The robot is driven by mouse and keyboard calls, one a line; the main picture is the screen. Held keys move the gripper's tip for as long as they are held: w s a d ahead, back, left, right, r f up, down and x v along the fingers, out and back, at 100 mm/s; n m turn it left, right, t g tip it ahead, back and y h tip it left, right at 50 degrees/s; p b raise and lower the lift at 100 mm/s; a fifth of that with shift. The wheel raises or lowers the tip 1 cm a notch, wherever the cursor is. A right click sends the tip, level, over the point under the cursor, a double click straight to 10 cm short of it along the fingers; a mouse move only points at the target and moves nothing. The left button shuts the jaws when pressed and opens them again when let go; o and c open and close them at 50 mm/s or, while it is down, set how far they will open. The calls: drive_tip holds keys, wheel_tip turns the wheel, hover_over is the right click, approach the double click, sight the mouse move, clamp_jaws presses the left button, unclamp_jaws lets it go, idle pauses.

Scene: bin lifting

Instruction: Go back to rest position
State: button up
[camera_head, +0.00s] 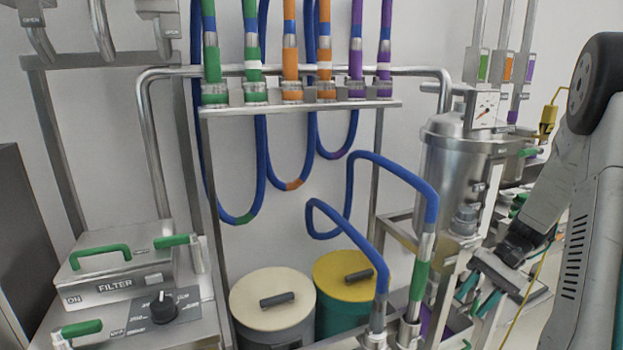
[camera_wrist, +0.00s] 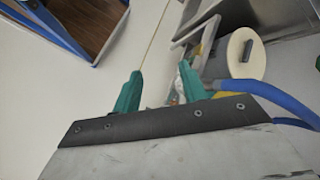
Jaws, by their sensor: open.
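My gripper (camera_head: 478,296) is at the lower right of the head view, at the end of my arm. Its two teal fingers are apart with nothing between them. In the wrist view the fingers of my gripper (camera_wrist: 160,75) point away from the camera, and the gap between them is empty. Two bins stand on the floor under the pipe rack: one with a cream lid (camera_head: 270,312) and one with a yellow lid (camera_head: 343,268). A cream lid with a dark handle also shows in the wrist view (camera_wrist: 240,66). My gripper is right of both bins, apart from them.
A steel tank (camera_head: 462,165) with a gauge stands close left of my arm. Blue hoses (camera_head: 400,172) rise in front of the bins. A filter unit (camera_head: 118,268) with green handles is at the left. In the wrist view, open pale floor (camera_wrist: 45,95) lies left of my fingers.

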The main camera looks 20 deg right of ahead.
drive_tip(key=s+a+r+n+h, duration=0.2)
drive_tip(key=s+a+r, duration=0.3)
drive_tip(key=a, duration=0.3)
drive_tip(key=s+a+r+n+t+h, duration=0.1)
drive_tip(key=s+a+r+n+h, duration=0.2)
drive_tip(key=s+a+r, duration=0.2)
drive_tip(key=s+a+r+n+h, duration=0.3)
drive_tip(key=s+a+r, duration=0.2)
drive_tip(key=a+r, duration=0.3)
drive_tip(key=a, duration=0.4)
drive_tip(key=shift+s+a+t, duration=0.15)
drive_tip(key=shift+a+t, duration=0.1)
drive_tip(key=shift+t, duration=0.15)
